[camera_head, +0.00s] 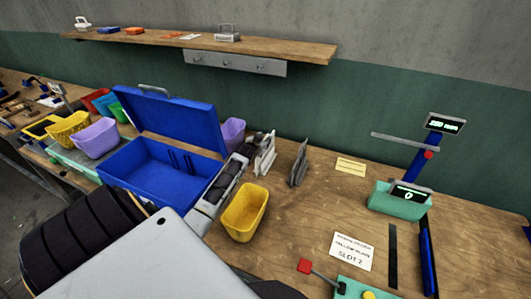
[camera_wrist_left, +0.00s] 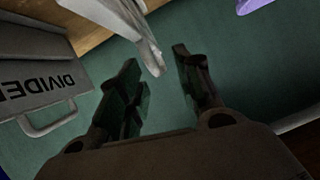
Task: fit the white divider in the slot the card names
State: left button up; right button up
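The white divider (camera_head: 265,153) stands upright on the bench, right of the open blue toolbox (camera_head: 128,178); it also shows in the left wrist view (camera_wrist_left: 122,18). My left gripper (camera_head: 250,147) is beside it, at its left. In the left wrist view its two fingers (camera_wrist_left: 158,75) are apart with an empty gap, and the divider's end is close to the fingertips. Dark slot lines show on the toolbox's inner back wall. The card (camera_head: 352,252) reads "SLOT 2" on its bottom line; its upper lines are too small to read surely. My right gripper is not in view.
A grey divider (camera_head: 299,164) stands right of the white one. A yellow bin (camera_head: 245,212) stands in front of them. A grey piece lettered "DIVIDE" (camera_wrist_left: 40,85) shows in the left wrist view. A shelf (camera_head: 210,46) hangs above. Bare bench lies left of the card.

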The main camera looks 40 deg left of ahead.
pick_arm(q)
jog(key=shift+x, duration=1)
grip_shut()
jog(key=shift+r, duration=0.1)
